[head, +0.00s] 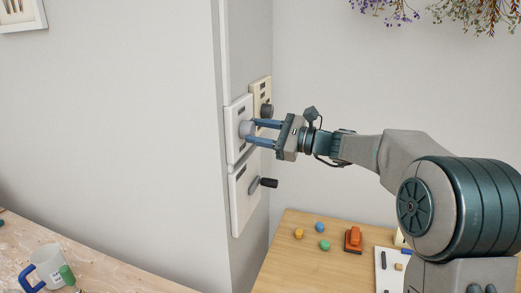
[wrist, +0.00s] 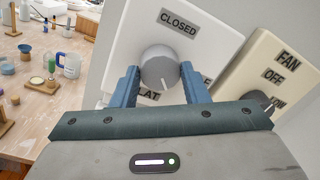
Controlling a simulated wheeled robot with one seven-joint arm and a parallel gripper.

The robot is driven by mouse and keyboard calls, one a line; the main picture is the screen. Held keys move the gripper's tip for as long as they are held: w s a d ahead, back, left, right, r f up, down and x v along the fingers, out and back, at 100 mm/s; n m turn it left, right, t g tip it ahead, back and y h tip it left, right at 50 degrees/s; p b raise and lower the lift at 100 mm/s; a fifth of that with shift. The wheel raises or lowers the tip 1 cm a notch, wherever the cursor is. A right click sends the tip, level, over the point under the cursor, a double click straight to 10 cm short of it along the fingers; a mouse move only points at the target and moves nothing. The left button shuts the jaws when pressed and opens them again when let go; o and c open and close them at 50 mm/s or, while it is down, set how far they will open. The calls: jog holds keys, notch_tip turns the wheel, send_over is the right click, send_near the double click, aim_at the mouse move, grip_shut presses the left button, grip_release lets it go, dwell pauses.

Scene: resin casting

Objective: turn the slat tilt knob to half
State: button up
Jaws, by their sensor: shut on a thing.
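The slat tilt knob (wrist: 159,68) is a round grey knob on a white wall plate (wrist: 214,35). A label reading CLOSED (wrist: 178,21) is above it, and a partly hidden label ending in LAT (wrist: 148,96) is below it. A white pointer line shows near the knob's lower edge in the wrist view. My gripper (wrist: 159,78) is shut on the knob, with one blue finger on each side. In the head view the knob (head: 247,129) shows at the fingertips of my gripper (head: 250,131). The other labels are partly hidden by the fingers.
A cream fan plate (wrist: 275,65) with a dark knob (head: 266,110) is close on the right. Below is a white plate with a black-handled crank (head: 268,183). A wooden table (head: 285,255) holds small coloured objects. A mug (head: 46,268) stands on the left bench.

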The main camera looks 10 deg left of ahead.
jog(key=n+b, duration=0.5)
jog(key=b, duration=0.2)
jog(key=shift+f+n, duration=0.4)
jog(key=n+b, duration=0.3)
jog(key=b, duration=0.1)
jog(key=shift+r+n+g, duration=0.2)
jog(key=shift+n+g, duration=0.1)
jog(key=shift+n, duration=0.1)
jog(key=o, duration=1)
jog(key=shift+r, duration=0.1)
jog(key=d, duration=0.4)
jog(key=s+d, duration=0.1)
jog(key=d, duration=0.4)
jog(key=s+d, duration=0.1)
jog(key=d, duration=0.3)
jog(key=shift+d+f+b, duration=0.35)
